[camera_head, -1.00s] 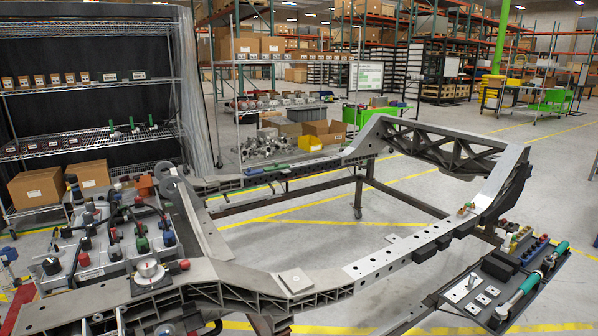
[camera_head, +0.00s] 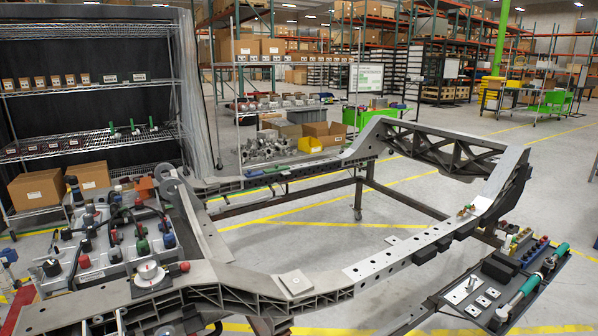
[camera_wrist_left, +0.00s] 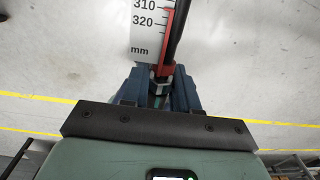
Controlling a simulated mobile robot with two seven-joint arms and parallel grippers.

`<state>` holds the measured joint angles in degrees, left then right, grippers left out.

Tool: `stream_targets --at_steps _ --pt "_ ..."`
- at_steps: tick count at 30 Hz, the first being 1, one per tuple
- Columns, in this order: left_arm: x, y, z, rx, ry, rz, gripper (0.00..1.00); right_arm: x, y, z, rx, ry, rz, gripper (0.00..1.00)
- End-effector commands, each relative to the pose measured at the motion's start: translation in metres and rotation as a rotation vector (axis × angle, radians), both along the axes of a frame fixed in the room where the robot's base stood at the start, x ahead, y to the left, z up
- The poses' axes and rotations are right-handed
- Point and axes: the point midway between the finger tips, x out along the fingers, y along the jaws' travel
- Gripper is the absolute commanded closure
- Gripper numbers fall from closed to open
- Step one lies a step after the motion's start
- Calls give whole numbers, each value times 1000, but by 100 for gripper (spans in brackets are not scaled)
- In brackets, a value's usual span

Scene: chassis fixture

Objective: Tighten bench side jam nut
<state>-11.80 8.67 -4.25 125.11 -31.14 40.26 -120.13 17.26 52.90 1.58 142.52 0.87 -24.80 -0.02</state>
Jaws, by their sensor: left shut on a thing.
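In the left wrist view, my left gripper (camera_wrist_left: 160,88) has two blue fingers, shut on a small silver hex nut (camera_wrist_left: 159,84). The nut sits at the lower end of a dark rod (camera_wrist_left: 178,35). A red part (camera_wrist_left: 166,69) lies just above the nut, and a white scale in millimetres (camera_wrist_left: 147,25) stands beside the rod. A bit of green shows below the nut between the fingers. The fingers hide the nut's sides. Neither gripper shows in the head view, and I cannot pick out this rod there.
A grey chassis frame (camera_head: 320,275) spans the front of the head view. A bench plate with knobs and fittings (camera_head: 120,250) is at left. A dark tray with teal-handled tools (camera_head: 500,275) is at lower right. Shelving (camera_head: 90,85) stands behind. Open floor lies inside the frame.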

Motion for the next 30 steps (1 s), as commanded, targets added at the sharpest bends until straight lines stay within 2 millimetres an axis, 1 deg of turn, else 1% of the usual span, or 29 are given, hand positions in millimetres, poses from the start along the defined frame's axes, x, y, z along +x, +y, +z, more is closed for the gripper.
stream_targets --at_steps 3,6,14,18,21,29,30 --pt "0 0 1 -76 -46 4 100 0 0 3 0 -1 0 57" --pt "0 -1 1 -110 -70 1 100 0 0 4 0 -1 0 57" --pt "1 -2 1 -120 -76 0 100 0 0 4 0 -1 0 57" --pt "0 0 1 -184 -116 4 100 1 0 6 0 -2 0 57" --pt "1 -1 0 -223 -138 2 100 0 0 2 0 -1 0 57" --pt "1 -3 1 -241 -151 -4 100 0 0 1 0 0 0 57" --pt "1 -3 1 -241 -151 -4 69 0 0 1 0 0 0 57"
